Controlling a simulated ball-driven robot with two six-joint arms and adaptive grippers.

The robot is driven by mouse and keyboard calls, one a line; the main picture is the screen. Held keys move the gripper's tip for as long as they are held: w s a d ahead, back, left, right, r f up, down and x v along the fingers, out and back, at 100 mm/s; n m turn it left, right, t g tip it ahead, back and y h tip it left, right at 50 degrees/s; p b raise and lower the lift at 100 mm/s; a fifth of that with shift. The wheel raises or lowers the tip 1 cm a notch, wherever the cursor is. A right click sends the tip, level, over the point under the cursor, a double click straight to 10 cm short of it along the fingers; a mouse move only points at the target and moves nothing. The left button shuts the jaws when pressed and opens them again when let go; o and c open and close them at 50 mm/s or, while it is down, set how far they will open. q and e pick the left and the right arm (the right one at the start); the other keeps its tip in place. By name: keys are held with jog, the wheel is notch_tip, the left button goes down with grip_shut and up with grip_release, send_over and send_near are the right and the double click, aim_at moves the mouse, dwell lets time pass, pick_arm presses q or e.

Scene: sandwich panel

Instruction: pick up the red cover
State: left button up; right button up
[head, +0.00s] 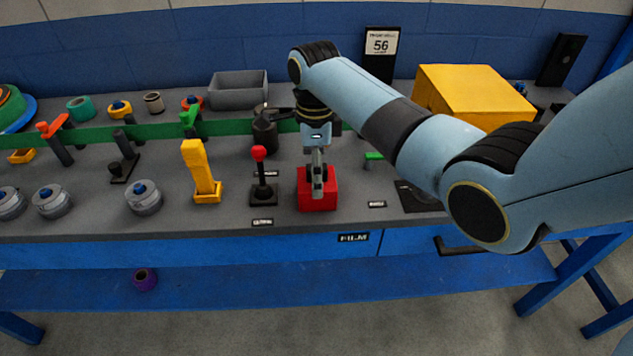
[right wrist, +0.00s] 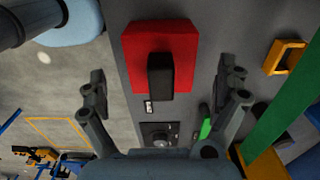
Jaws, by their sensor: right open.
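The red cover (head: 305,200) is a box on the grey bench top near its front edge, right of the red-knobbed lever (head: 259,170). In the right wrist view the red cover (right wrist: 185,38) has a black block-like handle (right wrist: 160,80) on it. My right gripper (head: 318,178) points down over the cover and hides part of it in the head view. In the right wrist view my right gripper (right wrist: 161,72) is open. Its fingers stand on either side of the handle, with a gap on both sides. My left gripper is not in view.
A yellow upright lever (head: 198,172) stands left of the red-knobbed lever. A yellow box (head: 474,92) and a sign reading 56 (head: 381,44) are at the back right. A grey bin (head: 238,90) is behind. A green strip (head: 90,135) runs along the bench.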

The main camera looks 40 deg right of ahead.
notch_tip(320, 180, down, 4)
jog(key=shift+d+r, duration=0.15)
jog(key=shift+r, duration=0.05)
jog(key=shift+c, duration=0.3)
jog(key=c, duration=1.1)
jog(key=shift+r, duration=0.1)
jog(key=shift+c, duration=0.2)
jog(key=shift+r, duration=0.45)
notch_tip(320, 180, up, 3)
jog(key=shift+r, duration=0.1)
jog(key=s+d+r, duration=0.1)
jog(key=s+r, duration=0.1)
jog(key=s, duration=0.1)
jog(key=s+d+r, duration=0.1)
jog(key=s+r, duration=0.1)
jog(key=s, duration=0.2)
jog(key=s+d+r+p, duration=0.1)
jog(key=s+r, duration=0.1)
jog(key=s, duration=0.2)
jog(key=shift+s+d+r, duration=0.1)
jog(key=shift+d+r, duration=0.15)
jog(key=shift+r, duration=0.15)
